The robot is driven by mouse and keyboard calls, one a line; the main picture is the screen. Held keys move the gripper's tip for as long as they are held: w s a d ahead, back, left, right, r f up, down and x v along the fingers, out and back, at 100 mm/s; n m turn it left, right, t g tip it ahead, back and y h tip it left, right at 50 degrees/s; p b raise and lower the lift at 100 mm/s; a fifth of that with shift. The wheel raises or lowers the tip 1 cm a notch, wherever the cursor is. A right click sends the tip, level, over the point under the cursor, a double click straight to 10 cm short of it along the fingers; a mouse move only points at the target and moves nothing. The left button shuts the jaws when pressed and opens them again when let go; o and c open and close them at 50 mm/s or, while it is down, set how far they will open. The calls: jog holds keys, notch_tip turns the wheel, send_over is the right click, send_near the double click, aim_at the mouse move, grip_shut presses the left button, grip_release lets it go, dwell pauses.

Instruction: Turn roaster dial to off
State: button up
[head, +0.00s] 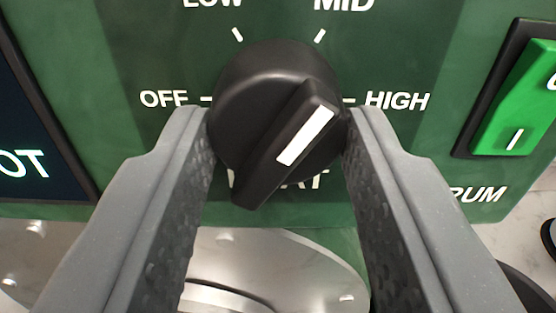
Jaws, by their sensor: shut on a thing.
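The round black roaster dial (250,85) sits on a green panel, with a raised bar across its face. The white mark (305,135) on the bar lies towards its upper right end, and the bar slants up towards the MID label. The OFF label (163,98) is left of the dial, LOW and MID are above, and HIGH is to the right. My gripper (278,117) is shut on the dial, one grey finger on its left side and one on its right. Part of the label below the dial is hidden.
A green rocker switch (515,105) in a black frame is at the right, with a partly visible label ending in RUM below it. A dark display (25,130) is at the left edge. A shiny metal surface (270,255) lies below the panel.

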jog(key=shift+d+r+n, duration=0.1)
jog(key=shift+r+n, duration=0.05)
jog(key=shift+n, duration=0.45)
jog(key=shift+r+n+p, duration=0.15)
jog(key=shift+n+p, duration=0.25)
jog(key=shift+n, duration=0.5)
jog(key=n+p, duration=0.1)
jog(key=n, duration=0.2)
jog(key=shift+r+n+p, duration=0.1)
jog(key=shift+n+p, duration=0.2)
jog(key=shift+p, duration=0.05)
jog(key=n+p, duration=0.2)
jog(key=n, duration=0.1)
jog(key=shift+n, duration=0.3)
jog(key=n+p, duration=0.3)
jog(key=shift+n, duration=0.4)
jog(key=n+p, duration=0.5)
jog(key=n, duration=0.2)
jog(key=shift+n+p, duration=1.1)
jog(key=shift+f+n, duration=0.2)
jog(key=shift+n, duration=0.1)
jog(key=shift+f, duration=0.15)
